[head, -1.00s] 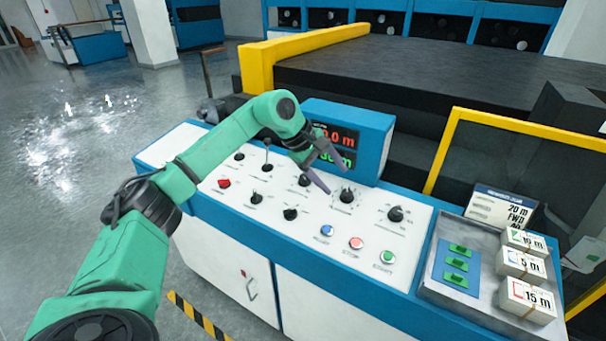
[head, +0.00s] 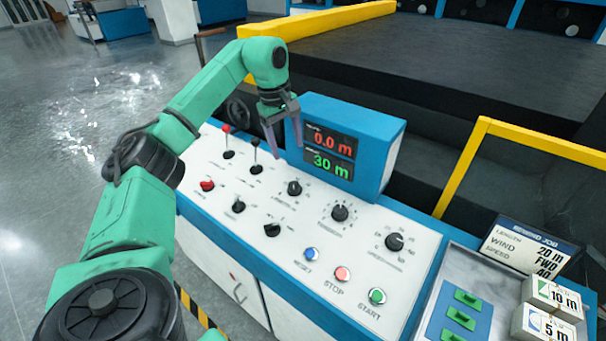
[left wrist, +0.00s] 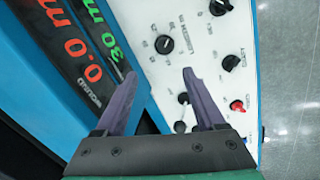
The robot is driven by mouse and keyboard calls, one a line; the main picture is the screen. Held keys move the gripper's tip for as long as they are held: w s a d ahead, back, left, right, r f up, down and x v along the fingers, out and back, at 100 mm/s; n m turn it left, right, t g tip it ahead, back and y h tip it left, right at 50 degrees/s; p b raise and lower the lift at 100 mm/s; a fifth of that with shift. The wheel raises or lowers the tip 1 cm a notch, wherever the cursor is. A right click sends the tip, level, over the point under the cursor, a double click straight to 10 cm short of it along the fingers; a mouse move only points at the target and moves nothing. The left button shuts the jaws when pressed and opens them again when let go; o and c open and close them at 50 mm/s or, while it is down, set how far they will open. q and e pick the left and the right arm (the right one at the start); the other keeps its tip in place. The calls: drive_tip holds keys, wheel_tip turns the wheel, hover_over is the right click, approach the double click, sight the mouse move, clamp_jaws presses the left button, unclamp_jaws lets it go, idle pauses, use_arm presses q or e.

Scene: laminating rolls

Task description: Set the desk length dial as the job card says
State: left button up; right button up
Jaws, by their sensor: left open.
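The length dial (head: 294,188) is a black knob with a white pointer on the white console panel, below the display. It also shows in the left wrist view (left wrist: 165,44), beyond the fingertips. Its exact pointer setting is too small to read. The display (head: 330,150) reads 0.0 m in red and 30 m in green. The job card (head: 527,250) reads length 20 m, wind FWD, speed 40. My left gripper (head: 287,147) is open and empty, fingers pointing down, above the panel beside the display and apart from the dial. My right gripper is not in view.
Two levers (head: 256,156) stand left of the length dial. Other knobs (head: 340,212) and the reset, stop and start buttons (head: 343,274) share the panel. A yellow rail (head: 535,139) rises behind.

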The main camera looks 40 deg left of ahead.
use_arm(q)
drive_tip(key=p, duration=0.1)
approach(293, 184)
drive_tip(key=f, duration=0.2)
drive_tip(key=w+f+p, duration=0.1)
drive_tip(key=f, duration=0.5)
drive_tip(key=shift+w+d+f+p, duration=0.1)
drive_tip(key=shift+w+d+p, duration=0.15)
drive_tip(key=shift+p, duration=0.05)
drive_tip(key=shift+f, duration=0.2)
drive_tip(key=shift+s, duration=0.2)
drive_tip(key=shift+c, duration=1)
drive_tip(key=shift+w, duration=0.1)
clamp_jaws()
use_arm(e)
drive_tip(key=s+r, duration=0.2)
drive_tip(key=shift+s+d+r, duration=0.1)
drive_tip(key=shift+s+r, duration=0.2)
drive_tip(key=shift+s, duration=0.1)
